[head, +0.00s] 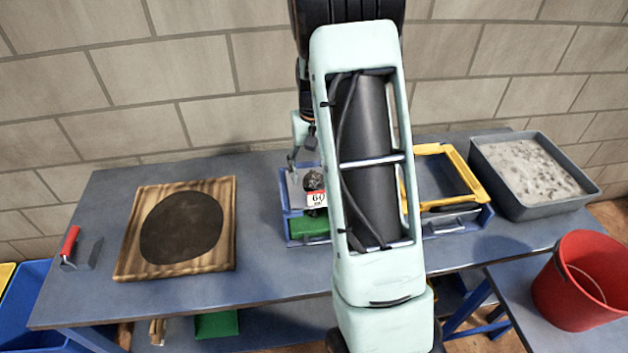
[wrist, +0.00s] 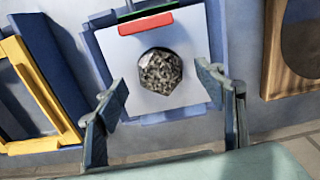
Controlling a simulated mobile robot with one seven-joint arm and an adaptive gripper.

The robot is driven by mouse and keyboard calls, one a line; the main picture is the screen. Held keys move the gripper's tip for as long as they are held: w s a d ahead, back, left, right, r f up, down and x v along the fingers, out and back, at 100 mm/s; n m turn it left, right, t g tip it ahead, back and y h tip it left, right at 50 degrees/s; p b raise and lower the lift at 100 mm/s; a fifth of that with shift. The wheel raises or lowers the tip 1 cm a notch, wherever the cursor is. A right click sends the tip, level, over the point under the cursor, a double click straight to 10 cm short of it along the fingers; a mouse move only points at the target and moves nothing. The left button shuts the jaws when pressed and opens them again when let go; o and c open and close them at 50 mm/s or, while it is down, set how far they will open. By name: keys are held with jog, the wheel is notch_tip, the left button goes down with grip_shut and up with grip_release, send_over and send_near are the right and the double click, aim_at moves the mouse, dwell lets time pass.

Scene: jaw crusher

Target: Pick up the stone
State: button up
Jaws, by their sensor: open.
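The stone (wrist: 161,71) is a dark grey, speckled, rough lump. It lies on a light grey plate (wrist: 186,32) in the wrist view. In the head view the stone (head: 314,179) shows just left of my arm, behind a small red-and-white tag marked with figures (head: 316,199). My gripper (wrist: 165,90) is open, with one finger on each side of the stone in the picture and no contact visible. In the head view one finger shows left of my arm, near the stone; the rest of the gripper is hidden by my arm.
A blue-framed unit holds the plate, with a green part (head: 309,226) in front. A yellow frame (head: 462,169) stands to the right. A grey bin of gravel (head: 592,192), red bucket (head: 582,283), wooden board (head: 226,200) and red-handled trowel (head: 70,243) are around. The blue-grey table (head: 262,258) is clear at front left.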

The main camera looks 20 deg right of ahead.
notch_tip(320, 180, down, 2)
jog(key=shift+r, duration=0.1)
jog(key=c, duration=1.7)
